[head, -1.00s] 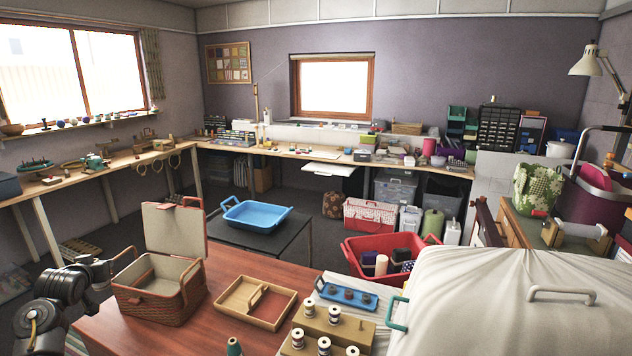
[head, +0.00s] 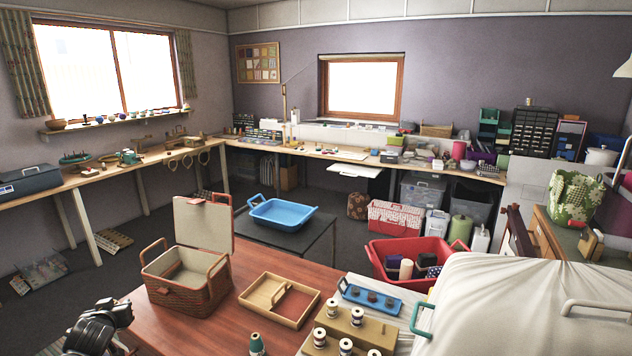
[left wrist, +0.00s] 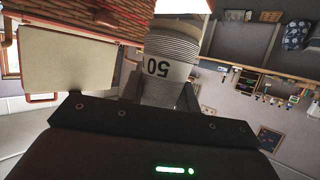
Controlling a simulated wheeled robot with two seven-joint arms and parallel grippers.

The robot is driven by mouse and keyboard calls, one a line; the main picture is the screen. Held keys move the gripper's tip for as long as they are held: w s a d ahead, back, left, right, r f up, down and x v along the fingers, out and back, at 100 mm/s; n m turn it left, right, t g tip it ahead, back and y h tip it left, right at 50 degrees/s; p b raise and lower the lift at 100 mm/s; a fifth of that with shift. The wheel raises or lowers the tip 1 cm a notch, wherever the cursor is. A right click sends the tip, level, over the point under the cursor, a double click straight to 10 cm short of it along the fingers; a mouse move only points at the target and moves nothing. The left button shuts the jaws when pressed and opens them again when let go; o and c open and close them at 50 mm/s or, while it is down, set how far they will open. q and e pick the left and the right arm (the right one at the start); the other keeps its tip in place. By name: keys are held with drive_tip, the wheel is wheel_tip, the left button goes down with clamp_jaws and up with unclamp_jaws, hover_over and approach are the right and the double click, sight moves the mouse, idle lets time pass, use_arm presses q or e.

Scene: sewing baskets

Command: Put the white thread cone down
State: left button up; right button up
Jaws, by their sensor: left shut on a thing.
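The white thread cone (left wrist: 172,62), with a dark "50" printed on it, is in the left wrist view. My left gripper (left wrist: 160,92) is shut on it, with a finger on each side. In the head view my left gripper (head: 98,328) is at the lower left, in front and to the left of the wicker basket; its fingertips and the cone cannot be made out there. The open wicker basket (head: 186,290) stands on the reddish table (head: 215,325); its weave also shows in the left wrist view (left wrist: 75,18). My right gripper is not in view.
Right of the basket lie a divided wooden tray (head: 268,290), a spool rack (head: 345,330) with several spools, and a blue tray (head: 370,296). A green cone (head: 257,345) stands at the front. A red bin (head: 385,262) is behind. The table's left front is bare.

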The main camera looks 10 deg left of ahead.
use_arm(q)
drive_tip(key=shift+s+f+y, duration=0.1)
drive_tip(key=shift+s+y, duration=0.2)
drive_tip(key=shift+s, duration=0.35)
drive_tip(key=w+d+r+m+t+h, duration=0.1)
drive_tip(key=w+d+r+m+h, duration=0.15)
drive_tip(key=d, duration=1.05)
drive_tip(key=w+d+r+m+t+h, duration=0.1)
drive_tip(key=w+d+r+m+h, duration=0.2)
drive_tip(key=d, duration=0.9)
drive_tip(key=s+d+r+m+h, duration=0.1)
drive_tip(key=s+d+r, duration=0.5)
drive_tip(key=d+r, duration=0.9)
drive_tip(key=shift+d+r+h, duration=0.35)
drive_tip(key=shift+d+h, duration=0.4)
drive_tip(key=shift+d, duration=0.5)
